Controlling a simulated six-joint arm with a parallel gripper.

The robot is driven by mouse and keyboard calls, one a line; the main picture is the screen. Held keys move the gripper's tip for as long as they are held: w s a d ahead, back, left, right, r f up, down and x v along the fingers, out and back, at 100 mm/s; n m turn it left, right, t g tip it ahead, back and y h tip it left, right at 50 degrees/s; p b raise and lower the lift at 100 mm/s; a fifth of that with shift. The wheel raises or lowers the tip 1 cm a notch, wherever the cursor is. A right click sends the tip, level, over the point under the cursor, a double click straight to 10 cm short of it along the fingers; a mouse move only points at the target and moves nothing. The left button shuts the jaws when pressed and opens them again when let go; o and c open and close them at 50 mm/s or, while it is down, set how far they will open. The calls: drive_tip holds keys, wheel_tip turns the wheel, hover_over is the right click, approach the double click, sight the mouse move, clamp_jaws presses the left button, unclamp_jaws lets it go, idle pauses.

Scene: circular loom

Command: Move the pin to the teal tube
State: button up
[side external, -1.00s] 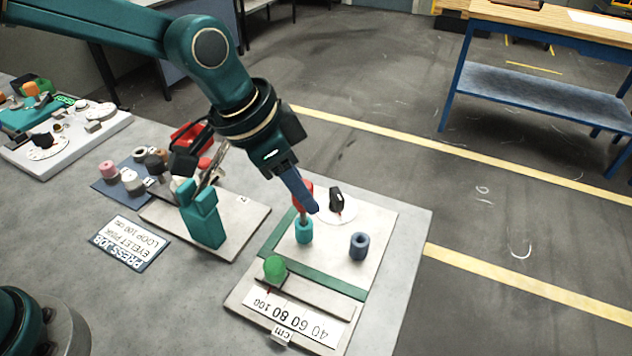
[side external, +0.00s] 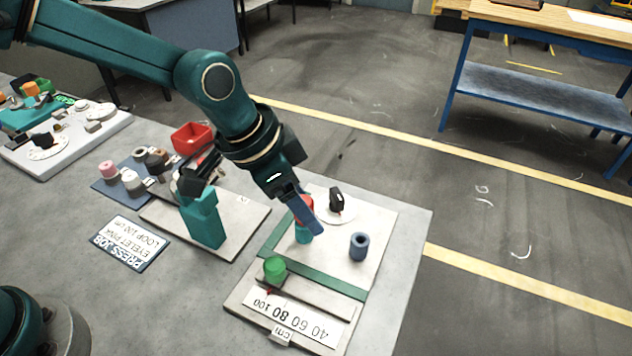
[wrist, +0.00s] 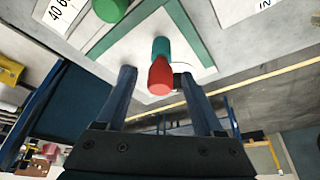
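The pin has a red, rounded head (wrist: 160,76). It stands over the teal tube (wrist: 161,47) in the wrist view, its shaft hidden, seemingly seated in the tube. In the side view the red head (side external: 302,205) shows partly behind my finger, just above the teal tube (side external: 303,236). My gripper (wrist: 160,75) is open, with a finger on each side of the red head and a visible gap to both. In the side view my gripper (side external: 312,230) points down at the teal tube and hides part of it.
A dark blue tube (side external: 359,246) stands to the right on the pale board. A black knob on a white disc (side external: 336,200) is behind. A green knob (side external: 275,269) sits on the numbered scale in front. A teal block (side external: 205,222) stands to the left.

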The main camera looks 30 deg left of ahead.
drive_tip(key=shift+v, duration=2.6)
